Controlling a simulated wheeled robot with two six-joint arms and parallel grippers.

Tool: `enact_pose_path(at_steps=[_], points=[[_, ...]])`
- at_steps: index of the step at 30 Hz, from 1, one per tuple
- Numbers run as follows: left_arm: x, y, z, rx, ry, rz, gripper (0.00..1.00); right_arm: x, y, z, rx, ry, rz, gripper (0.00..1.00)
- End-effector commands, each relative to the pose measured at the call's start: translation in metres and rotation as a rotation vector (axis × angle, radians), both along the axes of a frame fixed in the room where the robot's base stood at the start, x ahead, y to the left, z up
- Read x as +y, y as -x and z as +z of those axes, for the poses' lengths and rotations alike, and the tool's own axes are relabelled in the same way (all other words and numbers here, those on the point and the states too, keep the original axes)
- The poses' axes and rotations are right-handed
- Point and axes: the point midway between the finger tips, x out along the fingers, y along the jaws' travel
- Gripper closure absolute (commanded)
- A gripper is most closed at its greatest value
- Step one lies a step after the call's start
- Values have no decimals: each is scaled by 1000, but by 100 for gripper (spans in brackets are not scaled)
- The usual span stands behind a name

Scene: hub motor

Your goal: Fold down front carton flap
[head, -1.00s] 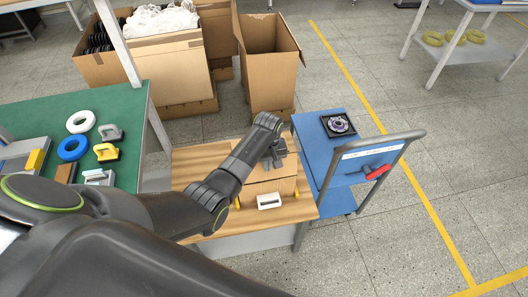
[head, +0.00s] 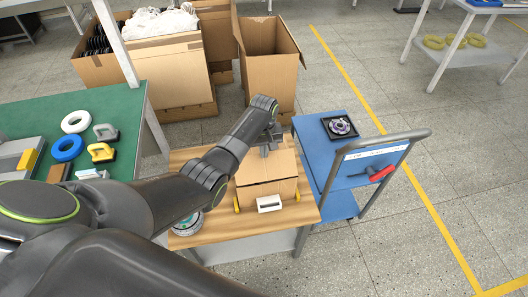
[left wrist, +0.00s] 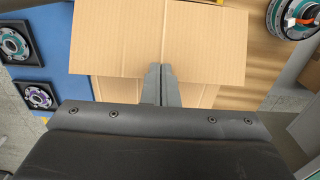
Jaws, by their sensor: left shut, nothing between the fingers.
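The cardboard carton (head: 266,178) stands on the wooden worktable, and its top looks mostly covered by flat panels. In the left wrist view, a wide carton flap (left wrist: 115,40) with a seam down its middle fills the upper centre. A second cardboard panel shows below its edge. My left gripper (head: 266,150) is at the far side of the carton's top. In the left wrist view its fingers (left wrist: 161,70) are shut and empty, with the tips over the flap's edge by the seam. I cannot tell whether they touch. My right gripper is not in view.
A round motor (head: 187,222) sits on the wooden worktable (head: 232,230) at left. A blue cart (head: 318,150) with a motor stands close right. Tall open boxes (head: 270,75) stand behind.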

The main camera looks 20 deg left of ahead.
Motion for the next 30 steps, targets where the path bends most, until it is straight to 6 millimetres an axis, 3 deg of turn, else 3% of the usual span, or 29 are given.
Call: enact_pose_path(at_steps=[8,30], points=[[0,0,-2,0,0,0,100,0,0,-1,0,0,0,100],[0,0,-32,0,0,0,100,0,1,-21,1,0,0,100]])
